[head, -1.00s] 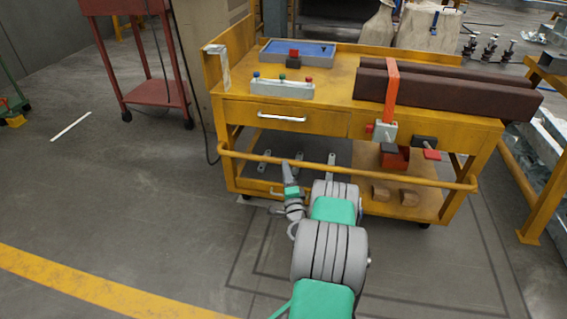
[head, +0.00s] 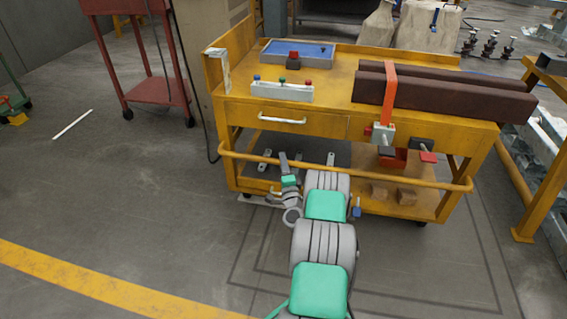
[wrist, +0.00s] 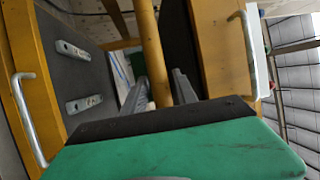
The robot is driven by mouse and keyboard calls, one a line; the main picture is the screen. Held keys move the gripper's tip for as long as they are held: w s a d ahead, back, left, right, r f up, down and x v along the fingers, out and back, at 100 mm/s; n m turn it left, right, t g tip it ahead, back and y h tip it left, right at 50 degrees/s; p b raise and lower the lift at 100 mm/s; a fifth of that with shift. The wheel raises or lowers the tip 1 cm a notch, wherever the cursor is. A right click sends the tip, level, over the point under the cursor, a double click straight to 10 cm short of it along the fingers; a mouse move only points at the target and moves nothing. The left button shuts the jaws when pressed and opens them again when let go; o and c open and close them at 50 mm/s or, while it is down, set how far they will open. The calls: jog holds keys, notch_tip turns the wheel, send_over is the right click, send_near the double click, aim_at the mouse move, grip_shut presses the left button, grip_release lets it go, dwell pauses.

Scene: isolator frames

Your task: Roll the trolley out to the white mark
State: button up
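The trolley (head: 330,122) is a yellow cart with a drawer, a lower shelf and a round yellow handle bar (head: 400,178) along its near side. The bar also shows in the wrist view (wrist: 152,45). My gripper (head: 284,160) is at the left half of the bar. In the wrist view its two grey fingers (wrist: 160,82) lie either side of the bar with small gaps, so it looks open around it. Contact is hard to tell. The white mark (head: 72,124) is a short line on the floor at the left, apart from the trolley.
On the trolley top are dark brown beams (head: 450,95) under an orange strap, a blue-lined tray (head: 300,50) and a small grey rack. A red stand (head: 155,92) is behind left. A yellow frame (head: 535,185) is close on the right. Floor at left is open.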

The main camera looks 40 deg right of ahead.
grip_shut()
dwell(1.1)
